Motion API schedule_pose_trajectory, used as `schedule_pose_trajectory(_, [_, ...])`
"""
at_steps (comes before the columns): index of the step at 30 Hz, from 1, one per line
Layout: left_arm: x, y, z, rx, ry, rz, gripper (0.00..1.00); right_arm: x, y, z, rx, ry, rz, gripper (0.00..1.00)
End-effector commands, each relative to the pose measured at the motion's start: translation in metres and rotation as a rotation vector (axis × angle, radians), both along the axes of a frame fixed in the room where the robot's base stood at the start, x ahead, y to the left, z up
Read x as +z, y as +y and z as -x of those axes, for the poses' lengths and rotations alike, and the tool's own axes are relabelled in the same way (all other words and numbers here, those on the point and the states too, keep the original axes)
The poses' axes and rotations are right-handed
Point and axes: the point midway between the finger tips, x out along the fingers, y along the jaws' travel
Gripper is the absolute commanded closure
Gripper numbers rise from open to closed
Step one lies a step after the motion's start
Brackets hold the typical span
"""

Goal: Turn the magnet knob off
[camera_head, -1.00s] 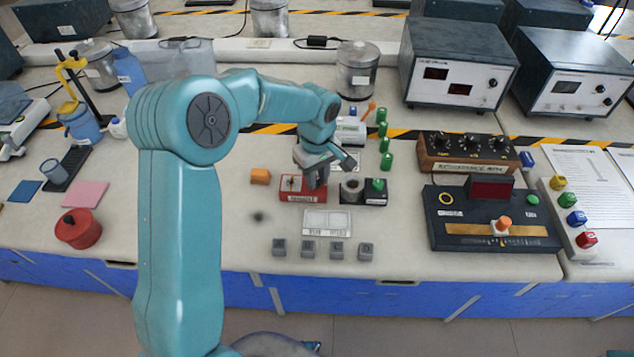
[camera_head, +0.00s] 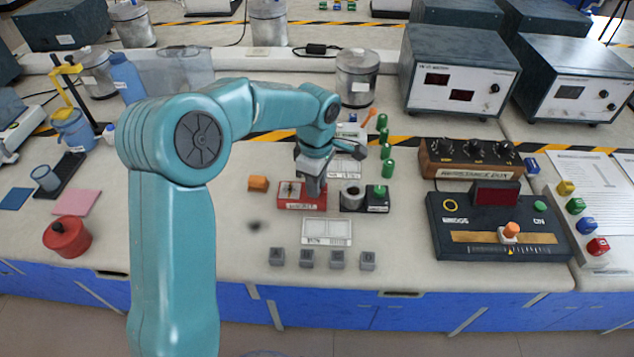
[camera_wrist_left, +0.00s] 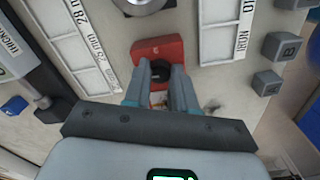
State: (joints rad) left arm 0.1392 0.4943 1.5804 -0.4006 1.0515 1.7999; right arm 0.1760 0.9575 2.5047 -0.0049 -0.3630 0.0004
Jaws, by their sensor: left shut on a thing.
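A small red box (camera_head: 290,199) with a pale label stands on the bench left of a black box with a grey cylinder and a green button. My left gripper (camera_head: 314,190) points down at the red box's right part. In the left wrist view the red box (camera_wrist_left: 158,48) lies beyond the fingertips. The fingers of my left gripper (camera_wrist_left: 160,78) close around a small dark knob (camera_wrist_left: 160,70) on the box. The knob is mostly hidden by the fingers, so its setting cannot be told. My right gripper is not in view.
An orange block (camera_head: 258,184) lies left of the red box. The black box (camera_head: 377,203) stands close on its right. Several grey cubes (camera_head: 307,258) line the front, behind them a white labelled tray (camera_head: 326,231). Green cylinders (camera_head: 387,168) stand at the back right.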

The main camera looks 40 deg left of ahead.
Motion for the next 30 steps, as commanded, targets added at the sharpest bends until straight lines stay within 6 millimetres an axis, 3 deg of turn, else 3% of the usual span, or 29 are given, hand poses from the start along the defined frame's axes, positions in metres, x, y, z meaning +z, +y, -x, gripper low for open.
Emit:
schedule_pose_trajectory(11, [0.001, 0.004, 0.0, 0.005, -0.001, -0.007, 1.0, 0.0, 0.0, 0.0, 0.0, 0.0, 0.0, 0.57])
schedule_pose_trajectory(12, [0.001, 0.004, 0.0, 0.004, -0.001, -0.007, 0.68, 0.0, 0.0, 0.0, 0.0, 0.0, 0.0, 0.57])
schedule_pose_trajectory(13, [0.001, 0.004, 0.0, 0.004, -0.001, -0.006, 0.64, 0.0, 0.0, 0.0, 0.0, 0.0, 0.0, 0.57])
schedule_pose_trajectory(23, [0.003, 0.001, 0.0, 0.003, 0.0, -0.003, 0.64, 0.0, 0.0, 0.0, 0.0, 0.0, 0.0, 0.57])
schedule_pose_trajectory(26, [0.015, 0.001, 0.0, 0.003, -0.002, -0.002, 0.64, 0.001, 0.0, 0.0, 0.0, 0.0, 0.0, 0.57])
schedule_pose_trajectory(30, [0.047, 0.001, -0.001, 0.002, -0.007, -0.003, 0.64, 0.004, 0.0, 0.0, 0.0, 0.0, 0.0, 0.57])
